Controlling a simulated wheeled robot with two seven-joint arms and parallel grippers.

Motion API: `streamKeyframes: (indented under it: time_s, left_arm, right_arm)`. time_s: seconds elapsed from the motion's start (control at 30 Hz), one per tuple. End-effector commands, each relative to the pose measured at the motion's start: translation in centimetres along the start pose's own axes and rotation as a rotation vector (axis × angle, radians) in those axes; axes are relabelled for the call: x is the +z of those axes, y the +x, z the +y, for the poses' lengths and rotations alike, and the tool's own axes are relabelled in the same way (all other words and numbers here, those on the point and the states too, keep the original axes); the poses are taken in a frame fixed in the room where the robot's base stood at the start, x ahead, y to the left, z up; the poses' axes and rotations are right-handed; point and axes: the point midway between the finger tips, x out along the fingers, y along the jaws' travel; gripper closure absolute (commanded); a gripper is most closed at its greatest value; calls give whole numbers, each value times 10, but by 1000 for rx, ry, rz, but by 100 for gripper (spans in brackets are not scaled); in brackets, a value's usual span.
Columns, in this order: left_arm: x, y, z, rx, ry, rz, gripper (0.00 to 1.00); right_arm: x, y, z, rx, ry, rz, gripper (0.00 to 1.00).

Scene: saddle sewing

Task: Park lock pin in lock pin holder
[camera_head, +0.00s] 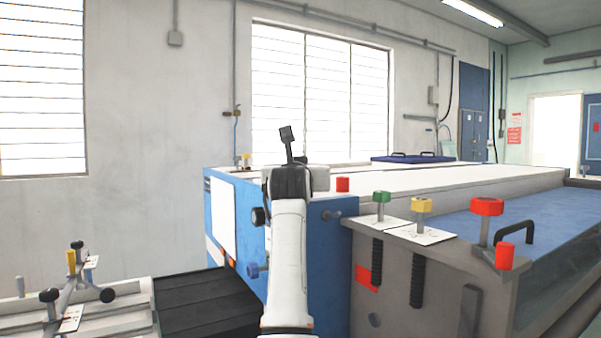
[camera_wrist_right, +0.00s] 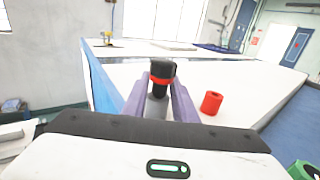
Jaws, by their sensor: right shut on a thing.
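In the right wrist view, my right gripper (camera_wrist_right: 158,104) is shut on the lock pin (camera_wrist_right: 162,70), which has a black knob, a red ring and a grey lower part between the purple-grey fingers. The knob stands above the fingers; the lower end is hidden. In the head view, my right arm rises in the middle and hides its fingertips and the pin. A short red cylinder (camera_wrist_right: 211,102) with an opening in its top stands to the right of the pin, apart from it. It also shows in the head view (camera_head: 342,184). I cannot tell whether it is the lock pin holder. My left gripper is out of view.
The blue-sided machine (camera_head: 338,235) has a light top surface. A fixture (camera_head: 75,270) stands at the lower left.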

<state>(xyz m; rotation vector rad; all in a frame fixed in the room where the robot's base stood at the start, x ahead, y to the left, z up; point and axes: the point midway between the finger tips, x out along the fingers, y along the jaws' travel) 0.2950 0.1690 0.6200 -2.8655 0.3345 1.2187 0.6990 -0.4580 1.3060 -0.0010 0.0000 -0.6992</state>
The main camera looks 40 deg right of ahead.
Motion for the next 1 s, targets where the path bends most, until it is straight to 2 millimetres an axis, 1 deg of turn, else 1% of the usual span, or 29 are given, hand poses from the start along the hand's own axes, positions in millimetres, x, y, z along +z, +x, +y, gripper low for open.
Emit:
streamKeyframes:
  time_s: [0.23,0.67,0.7,0.8,1.0]
  left_arm:
    - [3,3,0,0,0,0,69]
    - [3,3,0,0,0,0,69]
    - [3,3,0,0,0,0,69]
    - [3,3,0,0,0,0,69]
    - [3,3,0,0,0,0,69]
  right_arm:
    - [-6,0,0,0,0,0,100]
    - [-10,1,0,0,-1,9,100]
    - [-10,1,1,0,-1,10,68]
    - [-11,1,1,2,-2,11,53]
    - [-11,1,2,3,-1,10,53]
